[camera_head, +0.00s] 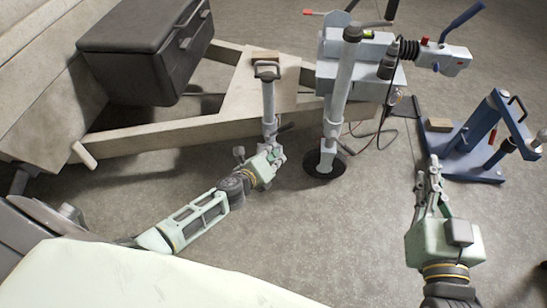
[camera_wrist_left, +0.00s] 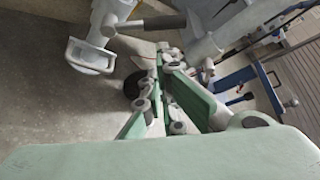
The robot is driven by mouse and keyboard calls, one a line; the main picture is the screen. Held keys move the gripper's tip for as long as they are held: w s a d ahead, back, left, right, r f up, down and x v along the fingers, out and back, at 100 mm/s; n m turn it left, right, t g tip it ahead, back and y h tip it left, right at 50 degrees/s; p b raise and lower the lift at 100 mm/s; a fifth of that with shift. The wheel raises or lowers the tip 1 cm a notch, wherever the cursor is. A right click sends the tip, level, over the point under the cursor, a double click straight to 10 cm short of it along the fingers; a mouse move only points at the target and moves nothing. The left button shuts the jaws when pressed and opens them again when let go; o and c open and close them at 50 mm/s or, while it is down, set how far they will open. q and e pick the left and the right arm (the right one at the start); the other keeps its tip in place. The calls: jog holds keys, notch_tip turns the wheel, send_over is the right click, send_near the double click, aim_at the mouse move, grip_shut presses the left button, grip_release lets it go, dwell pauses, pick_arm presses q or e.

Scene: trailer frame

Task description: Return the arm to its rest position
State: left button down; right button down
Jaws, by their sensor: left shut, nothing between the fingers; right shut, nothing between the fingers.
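My left arm reaches in from the left, and its pale green left gripper (camera_head: 277,153) is at the foot of a grey upright post with a loop handle (camera_head: 268,100). I cannot tell whether it touches the post. In the left wrist view the left gripper (camera_wrist_left: 168,52) has its fingers together with nothing between them.
The beige trailer frame (camera_head: 170,133) carries a dark toolbox (camera_head: 150,45). A grey jack post (camera_head: 341,95) stands on a round black foot (camera_head: 324,165) right of my left gripper. A coupling (camera_head: 432,53) is behind. A blue stand (camera_head: 465,160) is at the right.

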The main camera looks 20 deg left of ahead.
jog(key=shift+d+f, duration=0.1)
jog(key=shift+f, duration=0.15)
dwell(0.3)
